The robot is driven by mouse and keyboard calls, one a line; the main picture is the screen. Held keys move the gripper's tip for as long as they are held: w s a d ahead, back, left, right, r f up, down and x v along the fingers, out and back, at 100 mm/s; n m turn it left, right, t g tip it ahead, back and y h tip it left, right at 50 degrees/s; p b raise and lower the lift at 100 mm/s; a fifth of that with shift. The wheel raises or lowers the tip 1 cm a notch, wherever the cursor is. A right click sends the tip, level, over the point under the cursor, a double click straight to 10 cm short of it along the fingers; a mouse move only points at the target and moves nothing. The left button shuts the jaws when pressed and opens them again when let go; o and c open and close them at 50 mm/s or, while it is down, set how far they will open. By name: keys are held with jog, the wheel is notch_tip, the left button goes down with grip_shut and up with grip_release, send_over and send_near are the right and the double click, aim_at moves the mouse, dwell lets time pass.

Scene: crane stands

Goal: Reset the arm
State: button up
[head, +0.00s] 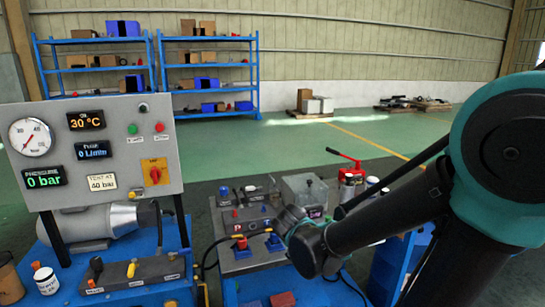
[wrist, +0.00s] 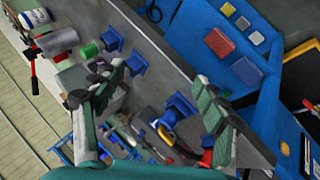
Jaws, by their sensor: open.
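My gripper (wrist: 170,78) is open in the wrist view, its two grey-green fingers spread apart with nothing held between them. Beyond the fingers are a grey bench top with blue fittings, one of them a blue fitting (wrist: 180,106) with a yellow ring. In the head view my dark arm with its teal joint reaches in from the right, and its end is over the middle bench (head: 248,262). The fingers cannot be made out clearly there.
A gauge panel (head: 100,150) stands at the left above a blue bench with a motor (head: 95,222). Blue shelves (head: 208,75) stand at the back. The green floor beyond is mostly free.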

jog(key=s+d+f+m+g+y, duration=0.3)
jog(key=s+d+f+m, duration=0.3)
jog(key=s+d, duration=0.3)
jog(key=shift+s+m, duration=0.8)
jog(key=shift+s, duration=0.45)
